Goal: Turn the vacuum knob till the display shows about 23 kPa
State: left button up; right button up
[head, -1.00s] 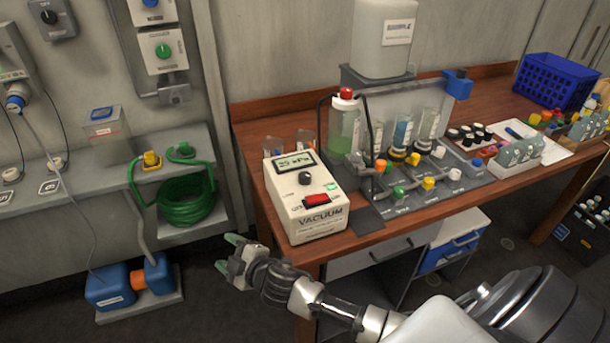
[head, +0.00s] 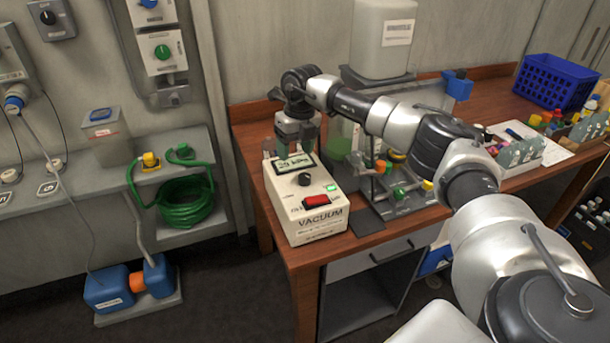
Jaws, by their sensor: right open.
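The white vacuum unit (head: 318,226) stands on the near left end of the wooden bench. Its tilted display (head: 295,163) shows a kPa reading that looks to be in the twenties; the second digit is too blurred to be sure. The black vacuum knob (head: 305,179) sits below the display, uncovered. My right gripper (head: 293,148) is open and points down, just behind the display and above the back of the unit. It appears apart from the knob. My left gripper is not in view.
A red switch (head: 316,200) and a lit green button (head: 332,188) are near the knob. My right arm hides part of the valve panel (head: 415,200). A white container (head: 384,38) stands behind. A blue crate (head: 555,82) is at the far right.

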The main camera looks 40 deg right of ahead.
aim_at(305, 175)
jog(key=shift+h, duration=0.6)
jog(key=f+p, duration=0.1)
jog(key=f, duration=0.2)
jog(key=d+f, duration=0.1)
jog(key=f, duration=0.2)
jog(key=d+f+p, duration=0.1)
jog(key=f, duration=0.2)
jog(key=shift+s+d+f+p, duration=0.1)
jog(key=shift+s+d+p, duration=0.05)
jog(key=shift+s+p, duration=0.15)
jog(key=shift+m, duration=0.3)
jog(key=c, duration=0.9)
